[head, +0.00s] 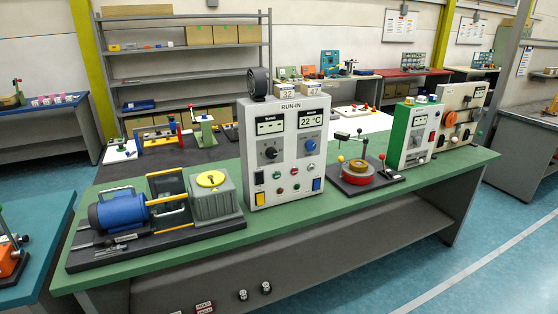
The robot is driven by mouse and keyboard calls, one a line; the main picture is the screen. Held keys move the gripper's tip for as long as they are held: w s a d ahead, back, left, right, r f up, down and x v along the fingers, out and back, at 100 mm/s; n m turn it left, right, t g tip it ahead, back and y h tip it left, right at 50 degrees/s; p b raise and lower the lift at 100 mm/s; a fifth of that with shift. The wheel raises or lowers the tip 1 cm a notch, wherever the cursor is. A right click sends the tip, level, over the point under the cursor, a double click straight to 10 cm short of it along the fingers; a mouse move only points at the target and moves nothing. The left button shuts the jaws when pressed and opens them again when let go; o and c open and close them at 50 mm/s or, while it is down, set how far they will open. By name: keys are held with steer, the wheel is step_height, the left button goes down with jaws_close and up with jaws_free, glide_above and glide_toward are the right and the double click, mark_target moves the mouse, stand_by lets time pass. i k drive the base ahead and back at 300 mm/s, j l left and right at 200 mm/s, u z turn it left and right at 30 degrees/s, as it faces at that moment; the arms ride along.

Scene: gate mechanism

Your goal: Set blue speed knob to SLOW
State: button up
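A blue knob (310,146) sits on the right half of the light grey RUN-IN panel (288,178), below a display reading 22 °C (310,121). A black knob (271,153) is on the left half, under another small display (269,127). The knob markings, including any SLOW label, are too small to read, and I cannot tell where the blue knob points. My gripper is not in view.
The panel stands on a green-topped bench (222,238). A blue motor (118,212) with a grey gearbox is left of it; a red turntable device (357,173) and a green-sided panel (413,135) are right. Open floor (480,225) lies at the right.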

mark_target(309, 145)
steer(key=i+l, duration=0.15)
steer(key=i, duration=0.25)
steer(key=i+l, duration=0.15)
steer(key=i, duration=0.2)
steer(key=i+l, duration=0.15)
steer(key=i, duration=0.25)
